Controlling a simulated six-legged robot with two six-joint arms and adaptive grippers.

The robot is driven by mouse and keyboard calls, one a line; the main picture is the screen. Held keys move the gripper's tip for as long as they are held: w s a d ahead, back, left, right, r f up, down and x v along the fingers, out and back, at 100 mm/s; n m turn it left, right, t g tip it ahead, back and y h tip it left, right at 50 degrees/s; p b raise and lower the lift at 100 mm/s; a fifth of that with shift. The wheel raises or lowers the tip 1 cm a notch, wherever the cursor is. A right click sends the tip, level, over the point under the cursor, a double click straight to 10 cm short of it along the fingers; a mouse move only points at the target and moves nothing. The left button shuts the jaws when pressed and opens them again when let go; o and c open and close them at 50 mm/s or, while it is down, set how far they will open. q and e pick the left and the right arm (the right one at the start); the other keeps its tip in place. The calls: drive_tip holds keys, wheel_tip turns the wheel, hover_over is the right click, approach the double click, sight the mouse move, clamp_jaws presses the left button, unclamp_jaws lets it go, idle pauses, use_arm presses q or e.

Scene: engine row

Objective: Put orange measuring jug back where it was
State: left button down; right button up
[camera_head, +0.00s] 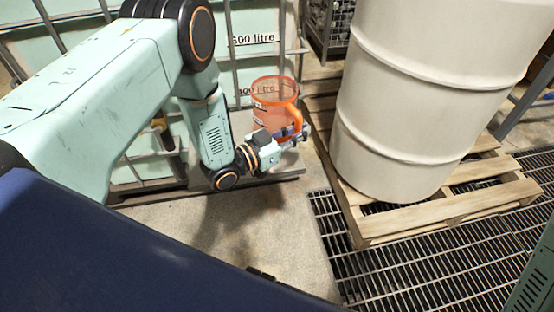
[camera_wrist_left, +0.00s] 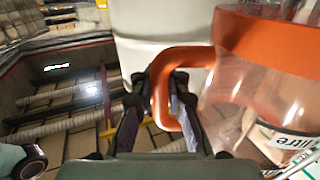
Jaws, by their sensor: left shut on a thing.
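The orange measuring jug (camera_head: 273,97) is translucent, with an orange rim and handle. In the head view it is held up in front of the caged white tank. My left gripper (camera_head: 292,135) is at its handle side. In the left wrist view the fingers of the left gripper (camera_wrist_left: 166,105) are shut on the orange handle (camera_wrist_left: 160,85), and the clear body of the jug (camera_wrist_left: 262,85) is at the right. The jug's underside is partly hidden by the gripper in the head view. My right gripper is not in view.
A large cream drum (camera_head: 425,100) stands on a wooden pallet (camera_head: 420,215) to the right of the jug. The caged tank (camera_head: 250,45) with litre markings is behind the jug. A metal floor grating (camera_head: 400,270) lies at the front right. Bare concrete floor (camera_head: 280,225) is clear below the arm.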

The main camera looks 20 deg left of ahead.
use_arm(q)
wheel_tip(320, 180, down, 10)
drive_tip(key=b, duration=0.4)
drive_tip(key=shift+s+d+f, duration=0.1)
drive_tip(key=c, duration=1.5)
unclamp_jaws()
drive_tip(key=shift+o, duration=0.8)
